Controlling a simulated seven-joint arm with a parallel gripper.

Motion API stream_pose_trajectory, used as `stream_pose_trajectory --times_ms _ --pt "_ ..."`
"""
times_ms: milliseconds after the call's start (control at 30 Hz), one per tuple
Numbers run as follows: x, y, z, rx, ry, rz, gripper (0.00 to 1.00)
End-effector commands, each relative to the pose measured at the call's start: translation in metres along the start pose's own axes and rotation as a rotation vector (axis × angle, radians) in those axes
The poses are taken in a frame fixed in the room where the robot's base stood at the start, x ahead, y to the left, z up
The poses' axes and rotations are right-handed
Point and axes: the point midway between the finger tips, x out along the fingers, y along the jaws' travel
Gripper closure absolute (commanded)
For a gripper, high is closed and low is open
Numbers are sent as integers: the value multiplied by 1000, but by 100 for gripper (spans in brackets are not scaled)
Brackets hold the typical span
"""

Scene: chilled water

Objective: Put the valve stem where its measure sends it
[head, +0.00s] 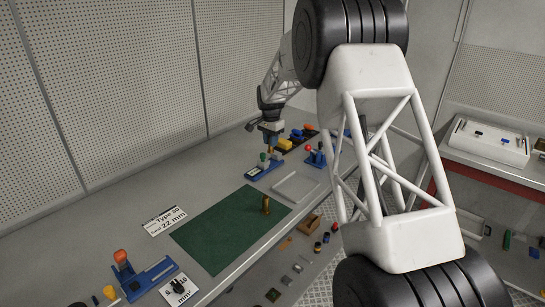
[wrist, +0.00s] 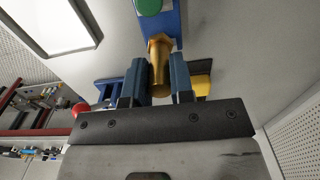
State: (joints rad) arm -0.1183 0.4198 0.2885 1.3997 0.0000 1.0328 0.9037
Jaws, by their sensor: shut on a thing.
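My gripper (head: 271,142) is shut on a brass valve stem (wrist: 158,50), which shows between the two blue fingers in the wrist view. The stem has a wider head and a narrower shank. In the head view the gripper is over a blue fixture (head: 263,171) with a green knob (wrist: 148,6). I cannot tell whether the stem touches the fixture. A second brass piece (head: 265,204) stands upright on the green mat (head: 222,232). A card (head: 165,221) to the left of the mat reads "Type 30" and "22 mm".
A blue fixture with a red knob (head: 315,157) stands to the right of the gripper. A blue fixture with an orange knob (head: 152,279) and a second card (head: 178,289) are at the front left. A shallow pale tray (head: 296,187) lies beside the mat. Small parts lie along the right side.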

Motion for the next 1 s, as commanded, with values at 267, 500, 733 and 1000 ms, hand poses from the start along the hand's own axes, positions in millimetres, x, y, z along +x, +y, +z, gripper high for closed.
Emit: stream_pose_trajectory --times_ms 267,500,733,1000 --pt "-9 0 0 0 0 0 100" --pt "-22 0 0 0 1 -1 100" --pt "-35 0 0 0 0 0 100" --pt "-40 0 0 0 0 0 100"
